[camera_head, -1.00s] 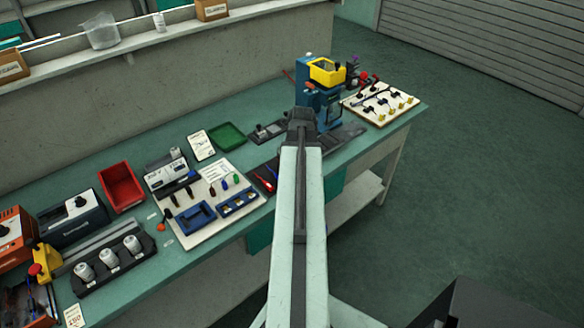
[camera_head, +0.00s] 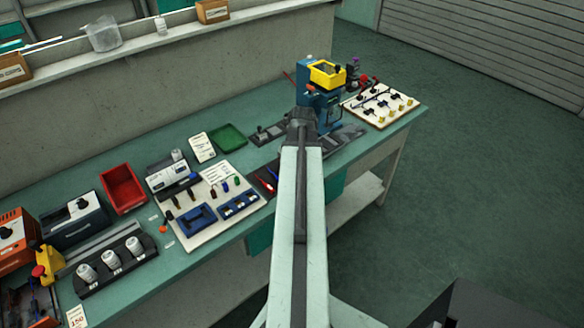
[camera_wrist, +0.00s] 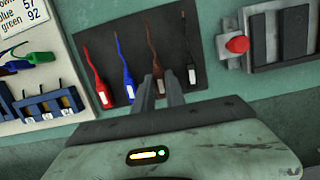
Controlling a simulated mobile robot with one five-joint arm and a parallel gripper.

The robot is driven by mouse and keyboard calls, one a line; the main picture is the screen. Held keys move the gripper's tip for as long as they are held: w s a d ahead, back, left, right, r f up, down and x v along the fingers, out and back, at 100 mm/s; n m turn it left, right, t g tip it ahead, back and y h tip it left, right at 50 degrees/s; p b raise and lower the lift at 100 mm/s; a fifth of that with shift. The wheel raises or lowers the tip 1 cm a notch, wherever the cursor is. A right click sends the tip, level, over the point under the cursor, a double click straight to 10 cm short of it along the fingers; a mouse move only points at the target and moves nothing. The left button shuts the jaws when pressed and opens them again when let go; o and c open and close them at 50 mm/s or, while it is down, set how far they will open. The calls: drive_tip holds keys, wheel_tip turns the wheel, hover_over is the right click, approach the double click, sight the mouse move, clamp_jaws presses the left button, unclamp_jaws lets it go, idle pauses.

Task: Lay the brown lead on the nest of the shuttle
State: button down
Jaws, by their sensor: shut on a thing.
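The brown lead (camera_wrist: 154,53) lies on a dark mat (camera_wrist: 92,27) in the wrist view, between the blue lead (camera_wrist: 124,55) and the black lead (camera_wrist: 187,40). The red lead (camera_wrist: 97,68) is at the far left. My gripper (camera_wrist: 160,87) is shut on the brown lead near its white-tagged lower end. Its fingers hide part of that end. A grey block with a red knob (camera_wrist: 237,45) is right of the mat, beside dark grey plates (camera_wrist: 282,48). I cannot tell for sure whether this is the shuttle, and no nest is clear.
In the head view my arm covers part of the bench. A blue machine with a yellow bin (camera_head: 327,72) stands beyond it. A white board with small parts (camera_head: 380,105) lies to its right. A green tray (camera_head: 227,137) and a red bin (camera_head: 122,188) are left.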

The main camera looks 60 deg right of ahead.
drive_tip(key=shift+r+p, duration=2.25)
drive_tip(key=shift+r, duration=0.2)
